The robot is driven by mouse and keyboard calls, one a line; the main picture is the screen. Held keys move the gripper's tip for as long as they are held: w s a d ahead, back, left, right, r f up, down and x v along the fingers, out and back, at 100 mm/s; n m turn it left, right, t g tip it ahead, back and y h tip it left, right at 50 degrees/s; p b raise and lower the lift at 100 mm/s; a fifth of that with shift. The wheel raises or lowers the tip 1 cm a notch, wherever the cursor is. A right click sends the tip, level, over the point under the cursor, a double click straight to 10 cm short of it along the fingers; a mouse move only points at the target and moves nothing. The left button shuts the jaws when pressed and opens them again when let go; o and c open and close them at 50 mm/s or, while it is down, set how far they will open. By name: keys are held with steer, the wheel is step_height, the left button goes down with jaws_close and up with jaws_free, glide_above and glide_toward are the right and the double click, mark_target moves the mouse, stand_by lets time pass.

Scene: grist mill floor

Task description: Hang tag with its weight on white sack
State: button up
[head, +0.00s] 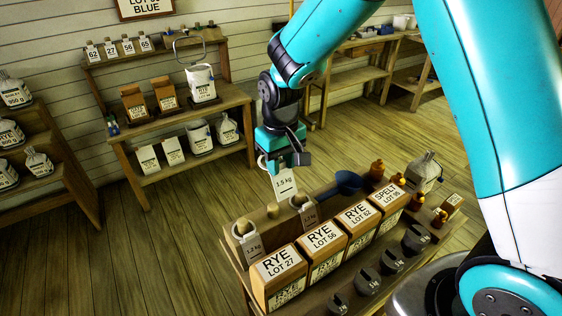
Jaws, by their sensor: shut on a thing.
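My gripper (286,158) is shut on a white tag (285,183) marked "1.5 kg". It holds the tag in the air above the back edge of the near table. A pale loop shows at the tag's upper left. A white sack (425,171) with a tied neck stands at the right back of that table, apart from my gripper. Other white sacks stand on the left shelf (14,92) and on the low shelf of the back rack (227,129). The pictures do not show which sack is the task's.
Two more weight tags (252,246) (310,216) hang at wooden pegs on the near table. Labelled rye and spelt boxes (279,271), dark weights (391,262), a blue scoop (348,181) and small brown bottles (377,170) crowd it. Open plank floor (170,250) lies left.

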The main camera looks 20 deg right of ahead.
mark_target(281, 171)
steer(key=shift+r+p, duration=3)
steer(key=shift+r, duration=0.5)
